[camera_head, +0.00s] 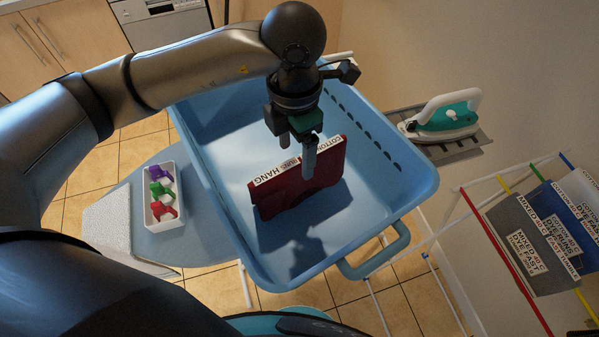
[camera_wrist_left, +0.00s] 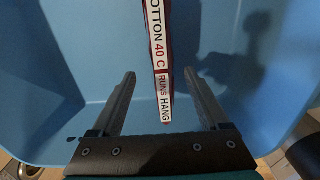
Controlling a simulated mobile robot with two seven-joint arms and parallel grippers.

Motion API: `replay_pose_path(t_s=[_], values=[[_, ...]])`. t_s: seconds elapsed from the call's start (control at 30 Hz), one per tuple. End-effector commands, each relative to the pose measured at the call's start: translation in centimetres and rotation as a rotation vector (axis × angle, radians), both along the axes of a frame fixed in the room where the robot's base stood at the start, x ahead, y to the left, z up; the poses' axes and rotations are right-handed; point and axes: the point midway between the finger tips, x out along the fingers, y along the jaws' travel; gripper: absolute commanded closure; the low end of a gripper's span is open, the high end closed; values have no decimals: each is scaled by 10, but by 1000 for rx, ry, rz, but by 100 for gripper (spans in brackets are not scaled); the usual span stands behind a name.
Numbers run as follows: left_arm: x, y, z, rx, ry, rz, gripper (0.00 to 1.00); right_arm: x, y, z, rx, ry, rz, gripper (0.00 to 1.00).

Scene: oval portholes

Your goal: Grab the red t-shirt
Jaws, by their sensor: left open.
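The red t-shirt (camera_head: 297,193) stands folded on edge inside the blue basket (camera_head: 409,178), with a white label strip reading "COTTON 40 C RUNS HANG" along its top. My left gripper (camera_head: 309,160) points down over the shirt and partly hides it in the head view. In the left wrist view, the two fingers of my left gripper (camera_wrist_left: 160,74) are apart, one on each side of the shirt's label strip (camera_wrist_left: 158,50). A gap shows between the strip and each finger. My right gripper is in neither view.
The basket walls surround the shirt; the basket floor around it is bare. An ironing board (camera_head: 197,238) with a white tray (camera_head: 161,219) of coloured pegs is at left. An iron (camera_head: 447,115) sits at right, above a drying rack (camera_head: 508,262) with labelled cloths.

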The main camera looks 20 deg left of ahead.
Motion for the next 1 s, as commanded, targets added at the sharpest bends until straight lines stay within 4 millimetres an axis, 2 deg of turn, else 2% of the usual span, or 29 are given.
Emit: replay_pose_path(t_s=[0.17, 0.43, 0.73, 1.0], values=[[0, -2, -13, 0, 4, 1, 22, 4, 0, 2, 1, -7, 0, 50], [1, -6, -51, -1, 2, 1, 22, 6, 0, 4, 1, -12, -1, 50], [2, -6, -55, -1, -1, -1, 22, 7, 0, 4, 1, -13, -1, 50], [2, -6, -55, -1, -1, 0, 52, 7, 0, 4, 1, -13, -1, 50]])
